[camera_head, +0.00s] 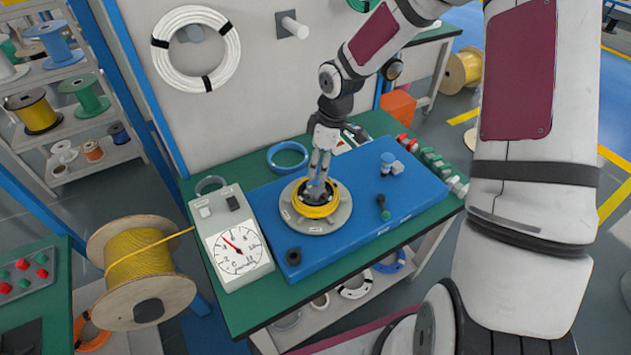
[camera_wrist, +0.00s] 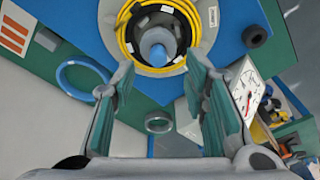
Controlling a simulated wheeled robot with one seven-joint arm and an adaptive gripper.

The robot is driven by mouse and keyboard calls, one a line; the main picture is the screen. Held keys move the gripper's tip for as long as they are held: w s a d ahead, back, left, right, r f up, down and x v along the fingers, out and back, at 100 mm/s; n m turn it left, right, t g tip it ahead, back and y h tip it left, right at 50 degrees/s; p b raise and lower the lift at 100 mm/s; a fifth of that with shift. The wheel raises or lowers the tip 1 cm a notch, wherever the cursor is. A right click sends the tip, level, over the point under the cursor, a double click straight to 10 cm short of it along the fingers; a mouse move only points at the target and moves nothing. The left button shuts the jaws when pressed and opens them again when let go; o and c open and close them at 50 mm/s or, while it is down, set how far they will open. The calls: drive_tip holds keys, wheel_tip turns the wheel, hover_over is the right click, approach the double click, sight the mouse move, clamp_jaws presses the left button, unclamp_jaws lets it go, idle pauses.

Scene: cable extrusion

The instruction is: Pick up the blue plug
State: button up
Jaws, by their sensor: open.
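The blue plug (camera_wrist: 155,46) stands in the dark centre of a yellow cable coil (camera_wrist: 126,30) on a round grey holder (camera_wrist: 207,25). In the head view the plug (camera_head: 316,190) is mostly hidden behind my fingers, inside the yellow coil (camera_head: 318,210). My gripper (camera_head: 319,172) points down over the middle of the holder. In the wrist view my gripper (camera_wrist: 158,78) is open, its two fingers apart with nothing between them, and the plug appears just beyond the fingertips. I cannot tell the exact height gap.
The holder sits on a blue plate (camera_head: 350,225) on a green table (camera_head: 240,310). A white dial gauge (camera_head: 232,240) stands left. A blue ring (camera_head: 288,157) lies behind. A small blue-topped piece (camera_head: 387,160) and a dark green knob (camera_head: 382,205) stand right.

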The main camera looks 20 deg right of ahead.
sight(316, 178)
drive_tip(key=shift+w+a+f+p, duration=0.1)
drive_tip(key=shift+w+a+f, duration=0.05)
drive_tip(key=shift+f, duration=0.7)
drive_tip(key=shift+w+a+f+p, duration=0.1)
drive_tip(key=shift+a+f, duration=0.05)
drive_tip(key=shift+f, duration=0.7)
drive_tip(key=shift+w+a+f+p, duration=0.1)
drive_tip(key=shift+w+a+f, duration=0.05)
drive_tip(key=shift+f, duration=0.7)
drive_tip(key=c, duration=0.9)
